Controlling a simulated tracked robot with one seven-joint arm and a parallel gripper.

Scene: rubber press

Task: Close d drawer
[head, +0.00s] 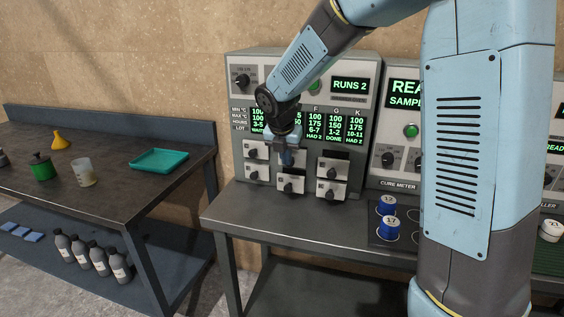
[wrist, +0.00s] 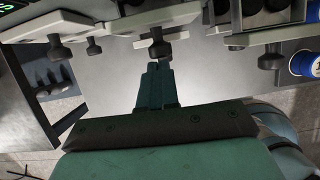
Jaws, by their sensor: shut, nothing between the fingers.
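The grey oven cabinet (head: 301,92) carries several small drawers with pale fronts and black knobs. They include an upper left drawer (head: 257,150), a lower middle drawer (head: 291,184) and an upper right drawer (head: 332,167). I cannot make out a D label; my arm covers some of the display. My gripper (head: 287,158) is shut and empty, in front of the middle column, partly hiding the drawers behind it. In the wrist view its fingertips (wrist: 157,66) are just short of a middle drawer's black knob (wrist: 160,48). Contact cannot be told.
The drawers to either side stand close to my gripper. The steel bench (head: 280,226) below is clear in front of the cabinet. A side table (head: 110,190) at left holds a green tray (head: 159,160).

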